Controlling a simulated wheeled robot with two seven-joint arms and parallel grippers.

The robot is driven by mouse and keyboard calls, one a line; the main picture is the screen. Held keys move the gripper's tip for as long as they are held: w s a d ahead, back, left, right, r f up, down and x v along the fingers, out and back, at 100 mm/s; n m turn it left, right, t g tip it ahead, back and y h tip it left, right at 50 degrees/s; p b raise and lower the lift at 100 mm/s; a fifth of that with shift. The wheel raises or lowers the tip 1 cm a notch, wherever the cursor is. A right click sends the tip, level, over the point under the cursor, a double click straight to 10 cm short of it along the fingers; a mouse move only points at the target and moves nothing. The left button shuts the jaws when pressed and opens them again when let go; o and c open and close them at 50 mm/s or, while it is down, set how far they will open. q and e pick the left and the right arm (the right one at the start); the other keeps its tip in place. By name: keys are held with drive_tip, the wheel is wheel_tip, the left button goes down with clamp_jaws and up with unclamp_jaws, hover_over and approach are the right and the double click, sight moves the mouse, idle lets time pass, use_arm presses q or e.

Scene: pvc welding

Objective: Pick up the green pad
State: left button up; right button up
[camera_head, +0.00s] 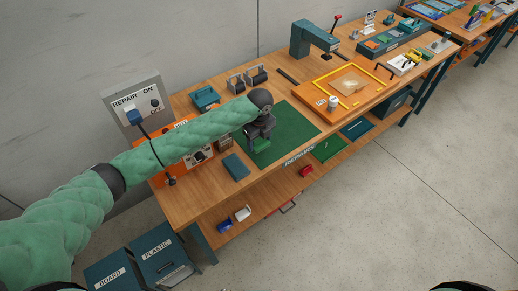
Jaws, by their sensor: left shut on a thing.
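My left arm reaches in from the left, and its gripper (262,138) is over the green mat (292,123) on the wooden workbench. The gripper is shut on a small green pad (261,146), which shows just under the dark fingers. Whether the pad touches the mat or is slightly above it, I cannot tell. The fingers hide part of the pad. A separate dark teal pad (236,166) lies flat on the bench, left of the mat. My right gripper is not in view.
An orange framed board (344,88) with a white cup-like part (332,103) lies right of the mat. A teal press (312,39) stands behind. The grey "REPAIR" box (135,104) and orange unit (176,147) stand left. Bins (160,252) are on the floor.

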use_arm(q)
drive_tip(key=s+d, duration=0.1)
drive_tip(key=s+d+r+b, duration=0.1)
drive_tip(key=s, duration=0.1)
drive_tip(key=shift+s+d+r+b, duration=0.3)
drive_tip(key=shift+s+d+r, duration=0.1)
drive_tip(key=s+d+r+b, duration=0.2)
drive_tip(key=s+d+r, duration=0.1)
drive_tip(key=s+r, duration=0.1)
drive_tip(key=shift+s+d+r, duration=0.3)
drive_tip(key=shift+s+d, duration=0.1)
drive_tip(key=shift+s, duration=0.35)
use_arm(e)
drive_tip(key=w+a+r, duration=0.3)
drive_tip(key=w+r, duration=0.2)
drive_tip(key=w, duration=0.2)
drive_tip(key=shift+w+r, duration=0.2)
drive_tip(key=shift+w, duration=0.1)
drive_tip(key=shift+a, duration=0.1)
